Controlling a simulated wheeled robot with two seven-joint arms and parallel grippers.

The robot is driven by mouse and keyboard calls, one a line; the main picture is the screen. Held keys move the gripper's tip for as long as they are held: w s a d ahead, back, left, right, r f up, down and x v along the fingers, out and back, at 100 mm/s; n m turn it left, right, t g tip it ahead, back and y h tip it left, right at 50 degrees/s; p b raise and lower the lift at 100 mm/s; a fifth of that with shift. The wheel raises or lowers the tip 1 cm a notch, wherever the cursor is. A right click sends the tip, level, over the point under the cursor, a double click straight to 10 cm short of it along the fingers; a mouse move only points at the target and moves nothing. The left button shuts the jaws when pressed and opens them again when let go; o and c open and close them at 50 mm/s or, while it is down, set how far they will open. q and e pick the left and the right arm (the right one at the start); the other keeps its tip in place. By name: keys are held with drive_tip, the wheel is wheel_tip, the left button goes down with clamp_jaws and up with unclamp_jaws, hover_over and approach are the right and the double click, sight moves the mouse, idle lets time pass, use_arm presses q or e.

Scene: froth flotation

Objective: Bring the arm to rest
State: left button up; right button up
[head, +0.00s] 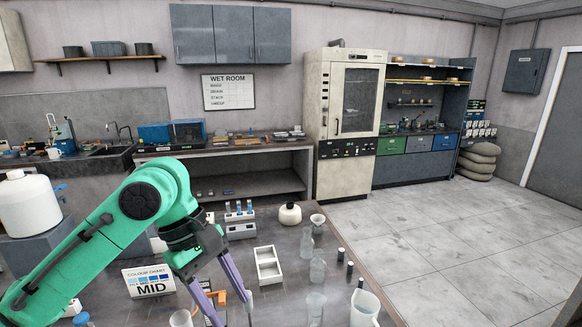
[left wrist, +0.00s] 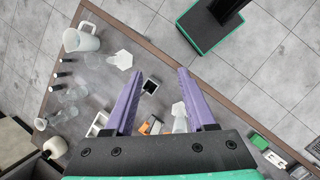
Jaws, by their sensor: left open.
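My left arm reaches in from the left in the head view, over the dark workbench (head: 330,262). My left gripper (head: 230,311) has two purple fingers pointing down, spread apart with nothing between them. The left wrist view also shows the gripper (left wrist: 160,71) open and empty above the bench. An orange item (left wrist: 151,127) and a pale, clear-looking vessel (left wrist: 179,115) show between and below the fingers there. I cannot tell the height of the fingertips above the bench exactly. My right gripper is not in view.
A white pitcher (head: 364,309), glass bottles (head: 317,268), a white tray (head: 267,266), a tube rack (head: 240,229) and a colour chart reading MID (head: 148,284) stand around the gripper. A big white jug (head: 28,205) is at left. Open floor (head: 440,235) lies right of the bench.

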use_arm(q)
wheel_tip(320, 180, down, 18)
drive_tip(key=d+m+t+h, duration=0.2)
drive_tip(key=d+m+t, duration=0.15)
drive_tip(key=m, duration=0.55)
drive_tip(key=s+a+f+m+t+y, duration=0.1)
drive_tip(key=s+a+f+m+y, duration=0.15)
drive_tip(key=s+a+f, duration=0.45)
drive_tip(key=s+a+f+m+y, duration=0.1)
drive_tip(key=s+a+f+y, duration=0.3)
drive_tip(key=a, duration=0.5)
wheel_tip(320, 180, down, 27)
drive_tip(key=s+g+b, duration=0.1)
drive_tip(key=s+b, duration=0.1)
drive_tip(key=b, duration=0.4)
drive_tip(key=s+a+f+g+b, duration=0.1)
drive_tip(key=s+a+f+b, duration=0.2)
drive_tip(key=s+f, duration=1.4)
wheel_tip(320, 180, down, 3)
drive_tip(key=shift+s+r+b, duration=0.1)
drive_tip(key=shift+s+b, duration=0.05)
drive_tip(key=shift+b, duration=0.55)
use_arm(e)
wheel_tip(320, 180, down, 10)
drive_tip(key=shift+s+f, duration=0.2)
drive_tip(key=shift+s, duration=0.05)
